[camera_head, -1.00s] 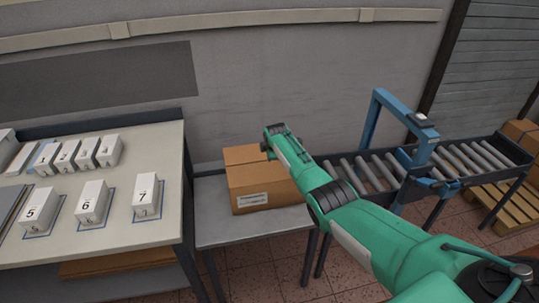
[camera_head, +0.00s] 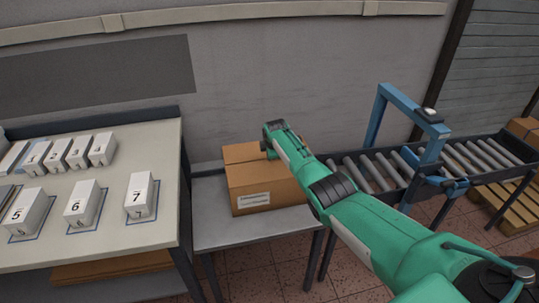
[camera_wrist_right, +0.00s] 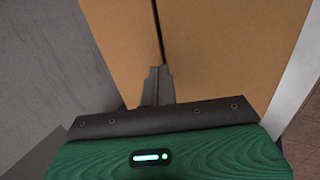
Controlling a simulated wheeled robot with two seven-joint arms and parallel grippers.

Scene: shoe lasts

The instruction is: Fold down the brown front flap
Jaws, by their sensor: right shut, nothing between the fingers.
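A brown cardboard box (camera_head: 262,190) with a white label on its front stands on a small grey table. Its top looks mostly covered by brown panels; I cannot tell which is the front flap, as my right arm hides part of the top. In the right wrist view, two brown panels (camera_wrist_right: 215,50) lie side by side with a narrow dark gap between them. My right gripper (camera_wrist_right: 157,72) is shut and empty, its fingertips at the near end of that gap. In the head view the gripper's tips are hidden behind its wrist, over the box top. My left gripper is not in view.
A table (camera_head: 120,235) with several white numbered boxes stands at left. A roller conveyor (camera_head: 360,175) with a blue frame (camera_head: 378,115) is at right. The grey wall is behind the box. The small table's bare top (camera_head: 215,225) shows in front of the box.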

